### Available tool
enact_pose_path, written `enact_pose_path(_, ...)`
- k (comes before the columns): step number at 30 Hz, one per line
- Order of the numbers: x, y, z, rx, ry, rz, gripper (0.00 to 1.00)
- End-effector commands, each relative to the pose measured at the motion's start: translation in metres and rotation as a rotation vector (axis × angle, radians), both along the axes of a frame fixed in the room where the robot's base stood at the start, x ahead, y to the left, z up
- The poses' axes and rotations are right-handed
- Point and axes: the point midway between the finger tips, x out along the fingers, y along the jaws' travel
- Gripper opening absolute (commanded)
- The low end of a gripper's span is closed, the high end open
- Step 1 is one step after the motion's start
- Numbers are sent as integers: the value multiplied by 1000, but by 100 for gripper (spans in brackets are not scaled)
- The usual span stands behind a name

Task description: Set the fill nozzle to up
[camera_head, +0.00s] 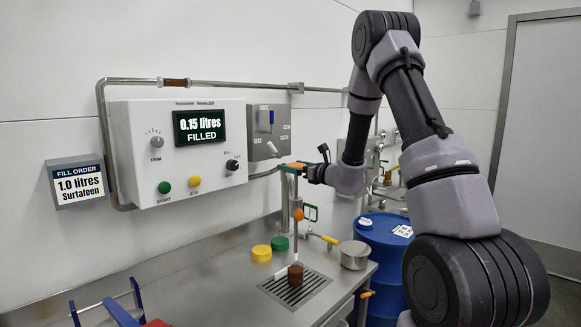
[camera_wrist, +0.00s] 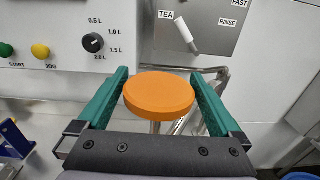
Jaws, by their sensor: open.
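The fill nozzle (camera_head: 295,240) is a thin vertical metal tube above the drain grate, with an orange ball (camera_head: 298,214) partway down. An orange round knob (camera_wrist: 158,92) tops a metal stem in the wrist view; in the head view, orange shows at my gripper. My gripper (camera_head: 290,172) is open, its green fingers on either side of the knob, seen from above in the wrist view (camera_wrist: 159,78). I cannot tell whether they touch it. A brown cup (camera_head: 295,276) stands on the grate under the nozzle.
The control box (camera_head: 180,190) on the wall reads 0.15 litres FILLED. A grey selector panel (camera_head: 268,132) is beside it. Yellow (camera_head: 261,253) and green (camera_head: 280,243) lids, a pan (camera_head: 354,258) and a blue drum (camera_head: 384,250) are nearby.

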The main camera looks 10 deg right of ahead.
Motion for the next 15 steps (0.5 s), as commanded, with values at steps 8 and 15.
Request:
enact_pose_path(8,13,9,0,0,0,0,100)
enact_pose_path(15,13,9,0,0,0,0,85)
